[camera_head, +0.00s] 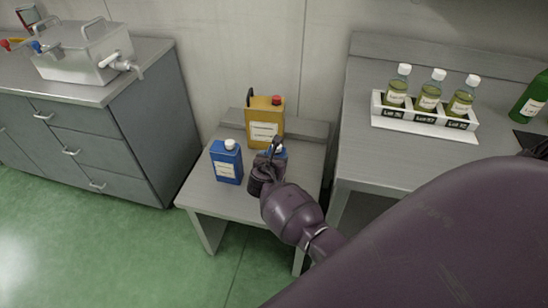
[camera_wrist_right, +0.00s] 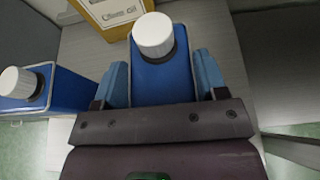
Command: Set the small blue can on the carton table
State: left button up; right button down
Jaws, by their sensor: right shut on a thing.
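A blue can with a white cap (camera_head: 279,151) is between the fingers of my right gripper (camera_head: 269,168), which is shut on it. In the right wrist view the can (camera_wrist_right: 163,82) is upright between the two blue finger pads of the gripper (camera_wrist_right: 163,85). The can is over the low grey table (camera_head: 203,191); I cannot tell whether its base touches the top. A second blue can (camera_head: 226,167) stands to its left, apart from it; it also shows in the right wrist view (camera_wrist_right: 66,108). No table is clearly marked as the carton table. My left gripper is out of view.
A yellow can with a red cap (camera_head: 265,124) stands behind, at the back of the low table. A higher grey bench (camera_head: 375,165) on the right holds a white rack (camera_head: 420,119) with three bottles. A cabinet (camera_head: 130,130) with a steel tank stands left.

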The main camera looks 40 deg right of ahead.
jog(key=c, duration=0.6)
grip_release()
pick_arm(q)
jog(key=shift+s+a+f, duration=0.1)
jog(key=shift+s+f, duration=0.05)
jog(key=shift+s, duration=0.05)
pick_arm(e)
jog(key=o, duration=0.4)
jog(key=shift+o, duration=0.2)
